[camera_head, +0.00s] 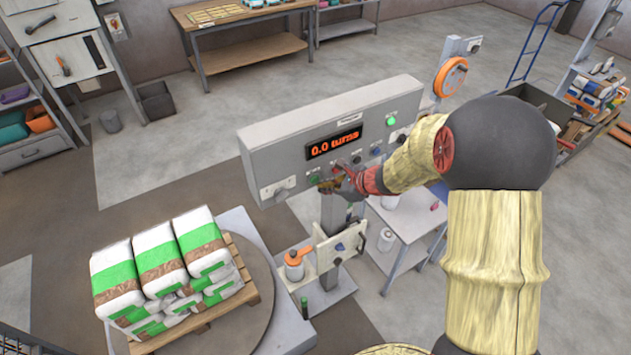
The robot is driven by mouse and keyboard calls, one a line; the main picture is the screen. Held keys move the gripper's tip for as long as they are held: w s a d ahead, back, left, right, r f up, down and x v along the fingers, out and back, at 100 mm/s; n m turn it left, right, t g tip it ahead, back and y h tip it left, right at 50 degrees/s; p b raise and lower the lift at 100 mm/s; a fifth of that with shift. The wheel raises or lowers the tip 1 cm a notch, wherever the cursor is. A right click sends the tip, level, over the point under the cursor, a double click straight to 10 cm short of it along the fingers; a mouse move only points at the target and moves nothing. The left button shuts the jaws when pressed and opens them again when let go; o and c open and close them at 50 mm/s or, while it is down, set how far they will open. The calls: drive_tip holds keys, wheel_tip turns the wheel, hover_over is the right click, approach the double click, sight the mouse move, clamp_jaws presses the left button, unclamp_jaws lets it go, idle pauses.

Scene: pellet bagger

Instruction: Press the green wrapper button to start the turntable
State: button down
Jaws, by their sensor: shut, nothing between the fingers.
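A grey control panel (272,138) stands on a post in the middle of the view, with a lit red display (333,143). A small green button (313,180) sits below the display at its left. A green light (391,121) glows at the panel's upper right. My gripper (326,186) is shut and empty at the panel's lower edge, just right of the green button. I cannot tell whether it touches the panel. The turntable (262,309) is a dark round plate at lower left, bearing a wooden pallet (243,290) of stacked white and green bags (158,257).
My arm reaches in from the right and hides part of the panel's right side. More small knobs (376,150) sit along the panel. A small white table (407,222) stands behind it. A wooden workbench (250,50) stands at the back. Open floor (158,165) lies left of the panel.

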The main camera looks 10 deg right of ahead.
drive_tip(key=shift+w+a, duration=0.1)
drive_tip(key=shift+w, duration=0.25)
